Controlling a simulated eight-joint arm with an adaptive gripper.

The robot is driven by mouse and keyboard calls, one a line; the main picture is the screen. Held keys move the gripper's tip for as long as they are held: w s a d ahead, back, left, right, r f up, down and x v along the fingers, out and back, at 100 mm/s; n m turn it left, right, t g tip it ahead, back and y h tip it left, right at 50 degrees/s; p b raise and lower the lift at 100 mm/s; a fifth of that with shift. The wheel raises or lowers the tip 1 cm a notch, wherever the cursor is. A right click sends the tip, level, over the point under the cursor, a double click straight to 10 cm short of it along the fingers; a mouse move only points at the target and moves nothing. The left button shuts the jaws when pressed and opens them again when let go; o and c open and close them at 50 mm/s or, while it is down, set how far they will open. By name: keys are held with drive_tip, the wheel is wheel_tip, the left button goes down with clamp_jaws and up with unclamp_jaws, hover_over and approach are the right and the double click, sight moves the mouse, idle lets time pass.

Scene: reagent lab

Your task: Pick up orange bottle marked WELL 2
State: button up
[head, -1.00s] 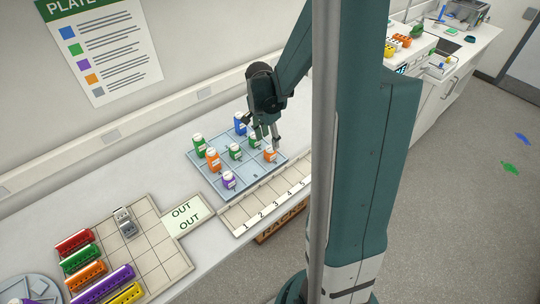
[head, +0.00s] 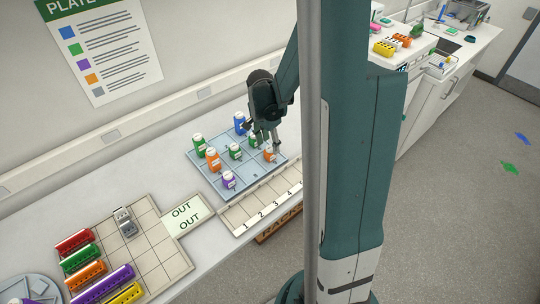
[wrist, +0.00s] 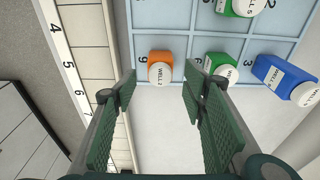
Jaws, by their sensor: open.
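An orange bottle (head: 269,156) with a white cap stands upright near the right front corner of the blue gridded tray (head: 254,176). The wrist view shows this orange bottle (wrist: 159,55), its cap lettering seeming to read WELL 2. My gripper (head: 264,140) is open just above and behind it in the head view. In the wrist view my gripper (wrist: 160,90) has its fingers spread, with the bottle beyond the tips, between their lines. No contact shows. A second orange bottle (head: 214,161) stands farther left on the tray; its label is too small to read.
Green bottles (head: 199,145) (head: 235,152), a blue bottle (head: 240,122) and a purple bottle (head: 228,181) share the tray. In the wrist view, a green bottle (wrist: 214,68) stands close beside the right finger. A numbered rack (head: 236,219) runs along the tray's front.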

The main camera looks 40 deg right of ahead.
sight(270, 148)
drive_tip(key=shift+d+f, duration=0.2)
drive_tip(key=shift+f, duration=2.25)
drive_tip(key=shift+c, duration=0.7)
drive_tip(key=c, duration=0.9)
